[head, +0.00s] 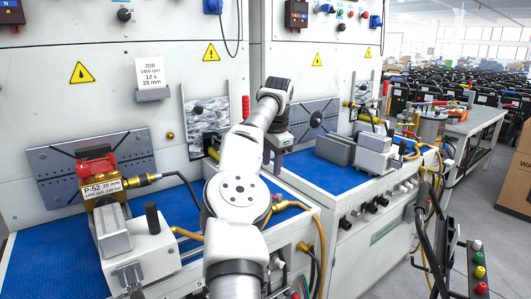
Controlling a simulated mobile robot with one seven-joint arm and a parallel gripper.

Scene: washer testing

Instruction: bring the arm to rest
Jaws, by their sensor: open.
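My white arm rises from the bottom middle of the head view, bends at a large round joint, and reaches up and away to a wrist in front of the gap between two test stations. My gripper (277,163) hangs below the wrist, pointing down, small and partly hidden by my own forearm. It is open, and I see nothing held in it. It appears to be above or in front of the blue work surface; its exact height is hard to tell.
The right station holds grey blocks (375,155) and hoses. A button box (478,270) stands at lower right, near a cardboard box (516,165). Open floor lies between.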

